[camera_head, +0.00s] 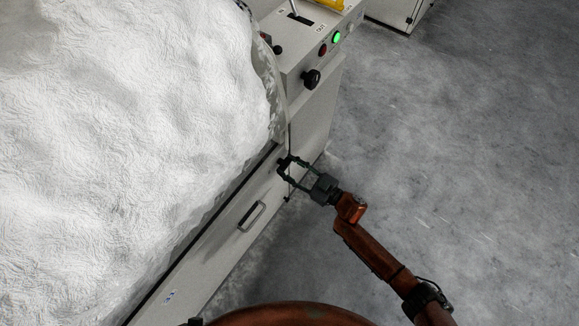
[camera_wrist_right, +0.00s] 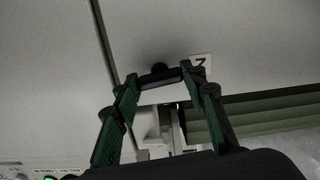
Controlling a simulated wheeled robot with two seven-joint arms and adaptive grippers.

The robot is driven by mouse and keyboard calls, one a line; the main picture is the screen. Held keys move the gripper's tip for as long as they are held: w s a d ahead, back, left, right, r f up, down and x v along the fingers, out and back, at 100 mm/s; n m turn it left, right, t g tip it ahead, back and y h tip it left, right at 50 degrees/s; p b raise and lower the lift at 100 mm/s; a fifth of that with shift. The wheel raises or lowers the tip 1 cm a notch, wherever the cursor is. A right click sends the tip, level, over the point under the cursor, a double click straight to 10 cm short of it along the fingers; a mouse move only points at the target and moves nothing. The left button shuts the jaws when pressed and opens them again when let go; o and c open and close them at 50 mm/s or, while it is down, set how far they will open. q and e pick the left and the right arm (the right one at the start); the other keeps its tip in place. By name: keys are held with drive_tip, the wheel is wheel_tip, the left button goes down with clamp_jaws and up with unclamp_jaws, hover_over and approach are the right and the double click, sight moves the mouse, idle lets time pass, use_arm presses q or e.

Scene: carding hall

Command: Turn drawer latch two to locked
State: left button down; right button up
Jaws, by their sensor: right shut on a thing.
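Drawer latch two is a small dark latch at the top right corner of the pale drawer front (camera_head: 215,250). In the right wrist view the latch (camera_wrist_right: 160,75) shows as a dark bar with a round knob behind it, beside a white label reading 2 (camera_wrist_right: 201,63). My right gripper (camera_head: 286,163) reaches it from the lower right. In the wrist view its green-padded fingers stand on both sides of the bar, shut on it. The fingers partly cover the latch in the head view, and I cannot tell its locked or unlocked marking. My left gripper is not in view.
The drawer's pull handle (camera_head: 251,216) sticks out left of my gripper. White fibre (camera_head: 120,130) heaps above the drawer. A panel with a green lamp (camera_head: 337,37), a red button (camera_head: 323,49) and a black knob (camera_head: 312,78) stands behind. The grey floor (camera_head: 460,150) at right is clear.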

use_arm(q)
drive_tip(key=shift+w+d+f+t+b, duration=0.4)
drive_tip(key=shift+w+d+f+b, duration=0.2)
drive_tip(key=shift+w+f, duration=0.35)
use_arm(e)
drive_tip(key=n, duration=1.6)
drive_tip(key=shift+d+n, duration=0.1)
drive_tip(key=shift+n, duration=0.2)
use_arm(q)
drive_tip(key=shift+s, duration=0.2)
use_arm(e)
drive_tip(key=o, duration=1.2)
drive_tip(key=shift+c, duration=0.2)
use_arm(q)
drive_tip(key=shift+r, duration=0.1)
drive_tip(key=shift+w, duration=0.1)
